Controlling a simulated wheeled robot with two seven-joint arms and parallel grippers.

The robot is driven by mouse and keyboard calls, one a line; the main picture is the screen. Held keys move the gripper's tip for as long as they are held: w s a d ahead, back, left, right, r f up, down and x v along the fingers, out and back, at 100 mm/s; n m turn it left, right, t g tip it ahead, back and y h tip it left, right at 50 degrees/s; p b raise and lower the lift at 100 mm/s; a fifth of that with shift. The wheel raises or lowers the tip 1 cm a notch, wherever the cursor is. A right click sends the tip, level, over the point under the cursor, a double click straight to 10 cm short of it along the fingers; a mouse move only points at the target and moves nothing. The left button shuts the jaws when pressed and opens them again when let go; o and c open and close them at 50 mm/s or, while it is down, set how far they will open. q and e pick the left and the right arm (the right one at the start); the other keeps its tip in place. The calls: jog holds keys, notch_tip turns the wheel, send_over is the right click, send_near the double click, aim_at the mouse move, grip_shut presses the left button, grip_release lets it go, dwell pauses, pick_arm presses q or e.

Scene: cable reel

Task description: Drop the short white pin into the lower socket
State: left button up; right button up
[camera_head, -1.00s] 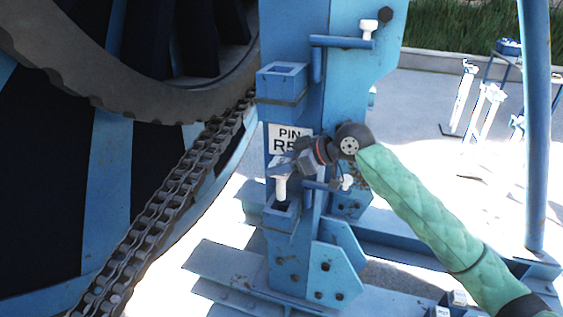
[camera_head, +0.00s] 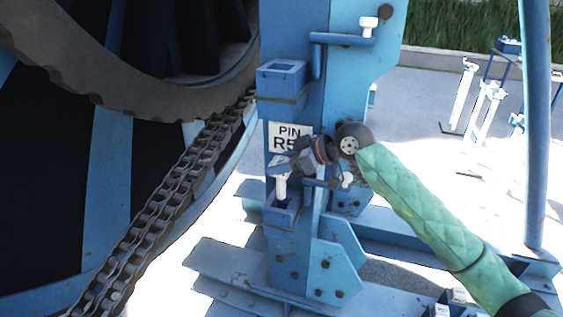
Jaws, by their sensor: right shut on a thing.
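The short white pin (camera_head: 281,187) is upright in my right gripper (camera_head: 283,167), which is shut on its top. The pin's lower end is at the mouth of the lower socket (camera_head: 281,212), a blue square box on the blue post. I cannot tell how far the end is inside the socket. The gripper partly hides the pin's head. My right arm in its green sleeve comes in from the lower right. My left gripper is not in view.
An upper blue socket (camera_head: 281,78) is above, with a PIN sign (camera_head: 290,137) between. Another white pin (camera_head: 368,26) sits on a bracket at the top. The large reel (camera_head: 60,170) and its chain (camera_head: 165,205) are at left. A blue pole (camera_head: 537,130) stands at right.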

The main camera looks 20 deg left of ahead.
aim_at(281, 186)
jog(key=shift+f, duration=0.25)
jog(key=shift+f, duration=0.35)
jog(key=shift+f+b, duration=0.65)
jog(key=shift+f, duration=0.5)
dwell(0.4)
jog(key=shift+f, duration=0.35)
jog(key=shift+f+b, duration=0.85)
jog(key=shift+f, duration=0.75)
jog(key=shift+f, duration=0.1)
